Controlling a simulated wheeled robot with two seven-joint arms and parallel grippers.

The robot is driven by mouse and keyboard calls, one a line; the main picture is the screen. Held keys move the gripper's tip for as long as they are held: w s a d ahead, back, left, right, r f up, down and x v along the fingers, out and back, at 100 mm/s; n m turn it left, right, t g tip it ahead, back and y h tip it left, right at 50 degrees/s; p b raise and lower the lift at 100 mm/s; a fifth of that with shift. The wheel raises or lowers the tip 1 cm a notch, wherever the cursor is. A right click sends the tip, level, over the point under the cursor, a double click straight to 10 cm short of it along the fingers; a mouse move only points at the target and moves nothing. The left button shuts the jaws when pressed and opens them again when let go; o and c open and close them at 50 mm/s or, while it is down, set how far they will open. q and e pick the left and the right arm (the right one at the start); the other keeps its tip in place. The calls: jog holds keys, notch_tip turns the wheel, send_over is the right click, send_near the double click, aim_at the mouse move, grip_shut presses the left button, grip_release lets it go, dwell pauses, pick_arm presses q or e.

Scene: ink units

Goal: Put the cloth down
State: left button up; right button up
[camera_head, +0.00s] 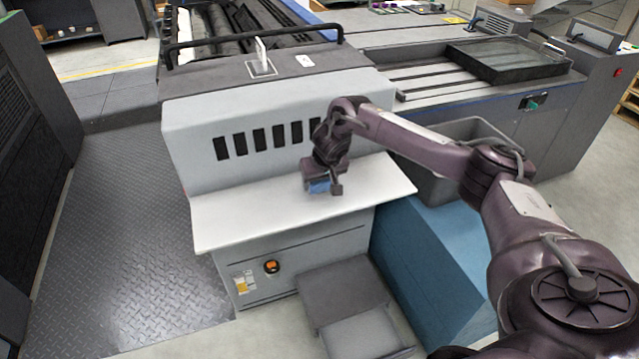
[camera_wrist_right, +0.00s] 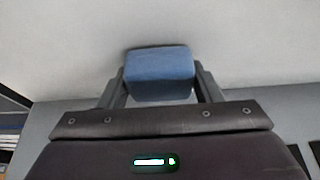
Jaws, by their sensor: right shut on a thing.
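A blue folded cloth (camera_wrist_right: 158,75) sits between the two fingers of my right gripper (camera_wrist_right: 160,88) in the right wrist view. In the head view the right gripper (camera_head: 322,188) is shut on the cloth (camera_head: 319,186), of which only a small blue part shows. The gripper is over the white shelf (camera_head: 235,222) of the grey machine, right of its middle. I cannot tell whether the cloth touches the shelf. My left gripper is not in view.
The machine's upright panel (camera_head: 190,140) with several dark slots stands behind the shelf. A blue block (camera_head: 425,265) and a grey bin (camera_head: 440,185) stand to the right. A grey step (camera_head: 345,295) is below in front. The left half of the shelf is clear.

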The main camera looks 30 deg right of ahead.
jog(key=shift+f, duration=0.6)
jog(key=shift+f, duration=0.15)
jog(key=o, duration=0.9)
jog(key=shift+o, duration=0.2)
jog(key=p+v, duration=0.1)
jog(key=v, duration=1.1)
jog(key=shift+r, duration=0.2)
